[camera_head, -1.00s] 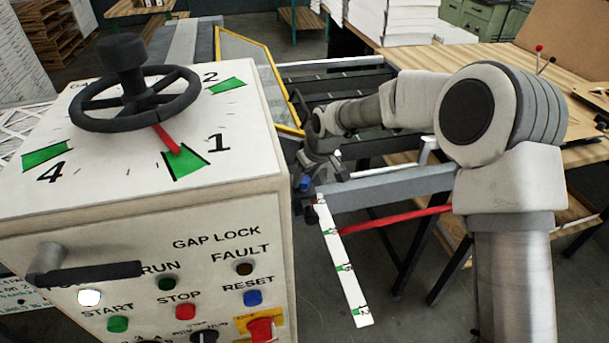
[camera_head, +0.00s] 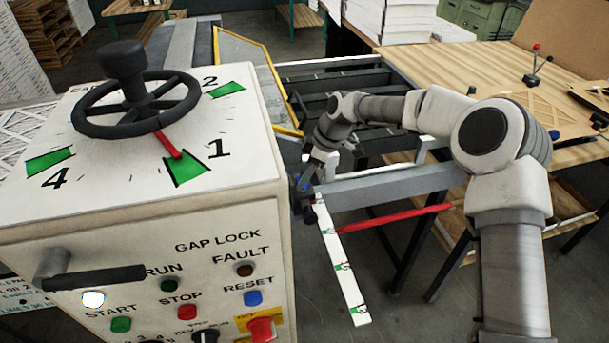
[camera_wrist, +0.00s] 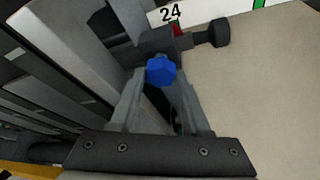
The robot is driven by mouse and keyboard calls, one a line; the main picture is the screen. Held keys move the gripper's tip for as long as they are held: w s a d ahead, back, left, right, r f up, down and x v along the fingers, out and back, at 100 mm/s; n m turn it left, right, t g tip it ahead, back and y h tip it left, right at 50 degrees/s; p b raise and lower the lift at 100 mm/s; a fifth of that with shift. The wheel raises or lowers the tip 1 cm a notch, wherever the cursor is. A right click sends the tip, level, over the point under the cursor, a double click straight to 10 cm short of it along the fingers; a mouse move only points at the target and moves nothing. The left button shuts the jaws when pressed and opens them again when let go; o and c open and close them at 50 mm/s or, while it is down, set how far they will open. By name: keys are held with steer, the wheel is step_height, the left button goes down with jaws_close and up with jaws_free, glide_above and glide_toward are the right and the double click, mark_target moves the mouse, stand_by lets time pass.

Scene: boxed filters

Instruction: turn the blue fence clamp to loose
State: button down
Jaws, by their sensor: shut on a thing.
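The blue fence clamp (camera_wrist: 161,70) is a small faceted knob, seen in the wrist view between the tips of my gripper (camera_wrist: 158,84). The fingers look closed around it. In the head view my gripper (camera_head: 308,178) is at the left end of the grey fence bar (camera_head: 390,186), beside the machine cabinet. There the clamp is mostly hidden by the gripper, with a bit of blue showing. The white scale (camera_head: 340,262) with green marks runs down from that spot; its mark 24 shows in the wrist view (camera_wrist: 205,10).
The machine cabinet (camera_head: 140,230), with a black handwheel (camera_head: 137,105) on top and buttons on its front, stands close left of my gripper. A red bar (camera_head: 395,218) runs below the fence bar. A wooden table (camera_head: 440,75) stands at the right.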

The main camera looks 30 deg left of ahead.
steer(key=shift+n, duration=0.3)
steer(key=shift+c, duration=1.8)
jaws_free()
